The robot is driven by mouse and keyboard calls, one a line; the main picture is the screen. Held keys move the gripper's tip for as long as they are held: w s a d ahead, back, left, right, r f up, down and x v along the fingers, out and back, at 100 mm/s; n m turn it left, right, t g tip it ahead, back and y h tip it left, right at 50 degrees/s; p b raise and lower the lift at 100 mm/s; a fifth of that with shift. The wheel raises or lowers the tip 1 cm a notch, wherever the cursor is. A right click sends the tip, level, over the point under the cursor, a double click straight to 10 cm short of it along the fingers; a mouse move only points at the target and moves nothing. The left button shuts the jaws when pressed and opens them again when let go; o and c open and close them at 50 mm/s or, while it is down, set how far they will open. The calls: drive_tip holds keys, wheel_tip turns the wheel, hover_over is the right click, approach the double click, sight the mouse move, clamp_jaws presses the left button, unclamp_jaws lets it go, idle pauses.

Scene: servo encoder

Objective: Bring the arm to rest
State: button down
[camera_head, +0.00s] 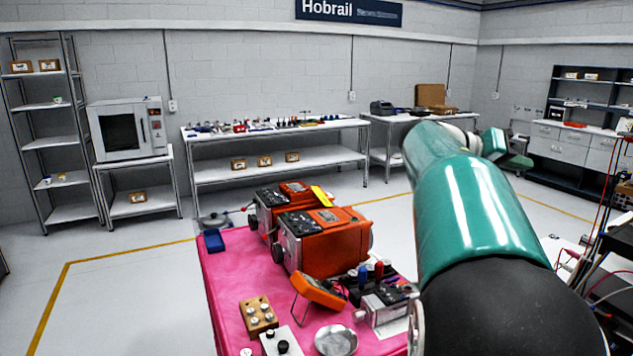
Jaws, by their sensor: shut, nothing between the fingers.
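My arm (470,215) rises from the lower right corner, with a black base joint and a glossy teal link reaching up and away. Past a white joint (458,135), a smaller teal part of my arm (495,143) bends off to the right, above the floor in front of the right-hand bench. I cannot make out the fingers of my gripper, which are hidden or too small to see. Nothing held shows at the arm's far end.
A pink-topped table (232,285) stands left of my arm, bearing orange instruments (325,240), a wooden block (258,315) and a metal dish (336,341). A rack with cables (612,245) stands at the right edge. The floor (130,290) at left is clear.

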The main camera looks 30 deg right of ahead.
drive_tip(key=w+a+f+n+t+y, duration=0.25)
drive_tip(key=a+f, duration=0.25)
drive_tip(key=a, duration=0.3)
drive_tip(key=w+a+f+n+t+y, duration=0.1)
drive_tip(key=w+a+f+n+t, duration=0.2)
drive_tip(key=a, duration=0.6)
drive_tip(key=w+a+f+n+t+y, duration=0.1)
drive_tip(key=a+f+n+t+y, duration=0.15)
drive_tip(key=a+f, duration=0.45)
drive_tip(key=s+a+f+n+t+y, duration=0.1)
drive_tip(key=a+f, duration=0.3)
drive_tip(key=a, duration=0.4)
drive_tip(key=s+a+f+n+t+y, duration=0.2)
drive_tip(key=s+a+f+n+y, duration=0.1)
drive_tip(key=a, duration=0.6)
drive_tip(key=s+a+f+n+t+y, duration=0.1)
drive_tip(key=a+f+y, duration=0.3)
drive_tip(key=a, duration=0.4)
drive_tip(key=shift+s+a+f+n, duration=0.25)
drive_tip(key=shift+s+f+n, duration=0.25)
drive_tip(key=shift+n, duration=0.3)
drive_tip(key=shift+s, duration=0.15)
